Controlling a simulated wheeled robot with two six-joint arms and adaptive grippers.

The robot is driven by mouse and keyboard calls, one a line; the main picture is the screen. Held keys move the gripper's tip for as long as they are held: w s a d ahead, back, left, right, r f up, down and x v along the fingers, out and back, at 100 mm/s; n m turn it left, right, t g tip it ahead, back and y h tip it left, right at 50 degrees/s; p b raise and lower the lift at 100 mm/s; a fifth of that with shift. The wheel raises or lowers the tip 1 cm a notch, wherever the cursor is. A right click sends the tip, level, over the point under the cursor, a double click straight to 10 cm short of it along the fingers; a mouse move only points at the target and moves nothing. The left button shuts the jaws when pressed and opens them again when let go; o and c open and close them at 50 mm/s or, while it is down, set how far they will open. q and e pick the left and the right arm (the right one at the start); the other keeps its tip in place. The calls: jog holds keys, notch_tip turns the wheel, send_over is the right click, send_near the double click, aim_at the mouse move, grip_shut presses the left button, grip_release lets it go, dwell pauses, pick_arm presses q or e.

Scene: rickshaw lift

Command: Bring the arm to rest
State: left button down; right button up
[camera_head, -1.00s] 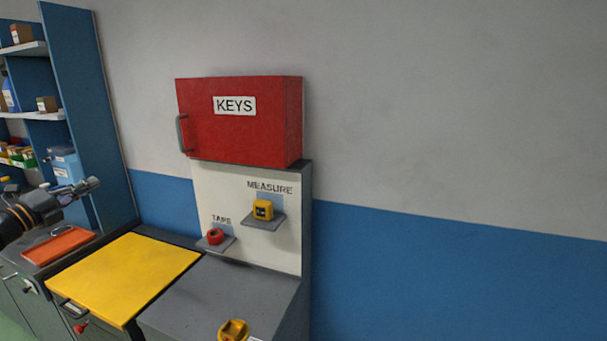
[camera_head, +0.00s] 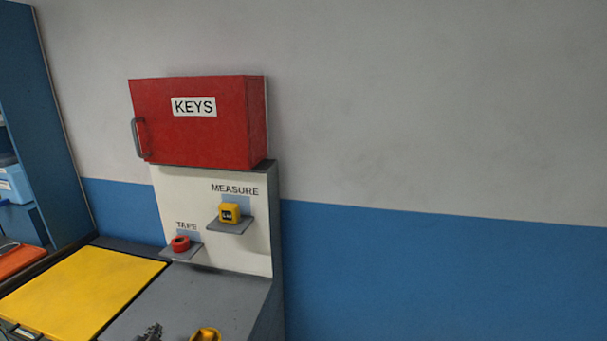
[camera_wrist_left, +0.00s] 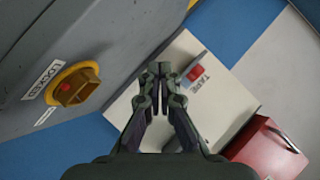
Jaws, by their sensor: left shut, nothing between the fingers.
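My left gripper (camera_head: 152,331) shows only as a dark tip at the bottom edge of the head view, in front of the grey worktop. In the left wrist view my left gripper (camera_wrist_left: 158,70) has its fingertips together with nothing between them. Beyond the fingers in that view lies the white panel (camera_wrist_left: 135,103) with the TAPE label, apart from them as far as I can tell. The rest of my left arm is out of the head view. My right gripper is in neither view.
A red KEYS cabinet (camera_head: 200,125) hangs above a yellow measure (camera_head: 229,212) and red tape (camera_head: 180,243) on small shelves. A yellow board (camera_head: 75,290) lies left on the grey worktop (camera_head: 190,300). A yellow knob (camera_head: 206,335) is at the bottom. The wall to the right is bare.

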pick_arm(q)
jog(key=s+d+f+n+g+h, duration=0.1)
jog(key=s+d+f+n+g, duration=0.15)
jog(key=s+d, duration=0.4)
jog(key=s+d+f+n+g+h, duration=0.1)
jog(key=s+d+g, duration=0.2)
jog(key=s, duration=0.6)
jog(key=s+d+f+n+g+h, duration=0.1)
jog(key=s+d+f+n+g, duration=0.15)
jog(key=s+d, duration=0.4)
jog(key=s+a+f+g, duration=0.1)
jog(key=s+a+f, duration=0.1)
jog(key=f, duration=1.1)
jog(key=s+a+f+g, duration=0.1)
jog(key=s+a+f, duration=0.1)
jog(key=f, duration=1)
jog(key=s+a+f+g, duration=0.1)
jog(key=s+f, duration=1.6)
jog(key=s, duration=0.1)
jog(key=shift+s+a+f, duration=0.2)
jog(key=shift+s+f, duration=0.1)
jog(key=shift+s, duration=0.05)
